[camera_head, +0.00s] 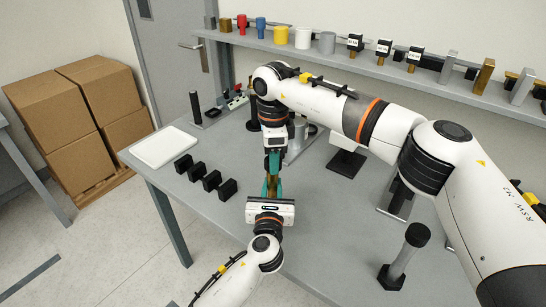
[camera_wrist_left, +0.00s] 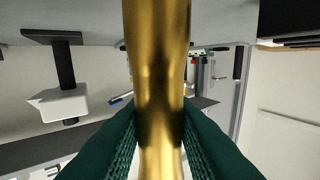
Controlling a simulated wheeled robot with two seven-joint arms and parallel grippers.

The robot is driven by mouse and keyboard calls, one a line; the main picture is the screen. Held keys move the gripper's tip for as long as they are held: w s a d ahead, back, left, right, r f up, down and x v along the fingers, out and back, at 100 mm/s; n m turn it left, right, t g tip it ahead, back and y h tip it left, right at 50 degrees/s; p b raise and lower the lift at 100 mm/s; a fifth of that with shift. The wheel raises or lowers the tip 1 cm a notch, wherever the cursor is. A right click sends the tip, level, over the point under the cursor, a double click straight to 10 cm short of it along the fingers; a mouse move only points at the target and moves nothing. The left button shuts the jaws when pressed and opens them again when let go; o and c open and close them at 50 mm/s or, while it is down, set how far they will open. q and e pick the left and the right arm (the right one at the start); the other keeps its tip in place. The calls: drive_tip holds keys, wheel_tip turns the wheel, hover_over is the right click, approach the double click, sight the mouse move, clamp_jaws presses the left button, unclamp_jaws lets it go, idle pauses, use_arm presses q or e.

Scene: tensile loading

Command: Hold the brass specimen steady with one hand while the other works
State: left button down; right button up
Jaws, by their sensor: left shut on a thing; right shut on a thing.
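The brass specimen (camera_head: 271,184) is mostly hidden between my two grippers above the table in the head view. In the left wrist view, the specimen (camera_wrist_left: 160,70) fills the middle as a shiny upright bar with a narrower waist. My left gripper (camera_head: 271,190) comes up from the bottom and is shut on it; its ridged dark green fingers (camera_wrist_left: 160,135) press on both sides. My right gripper (camera_head: 273,162) reaches down from the far side, with its fingertips at the specimen's far end, and is shut on it. The exact contact there is too small to see clearly.
A white tray (camera_head: 165,148) and several black blocks (camera_head: 205,177) lie on the grey table left of my grippers. A black-and-grey stand (camera_head: 405,258) is at the right front. A back shelf (camera_head: 300,47) holds coloured cylinders and labelled pieces. Cardboard boxes (camera_head: 50,115) stand on the floor.

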drive_tip(key=shift+r, duration=0.15)
drive_tip(key=shift+r, duration=1)
drive_tip(key=shift+r, duration=2)
use_arm(q)
drive_tip(key=c, duration=1.1)
unclamp_jaws()
drive_tip(key=shift+s, duration=0.1)
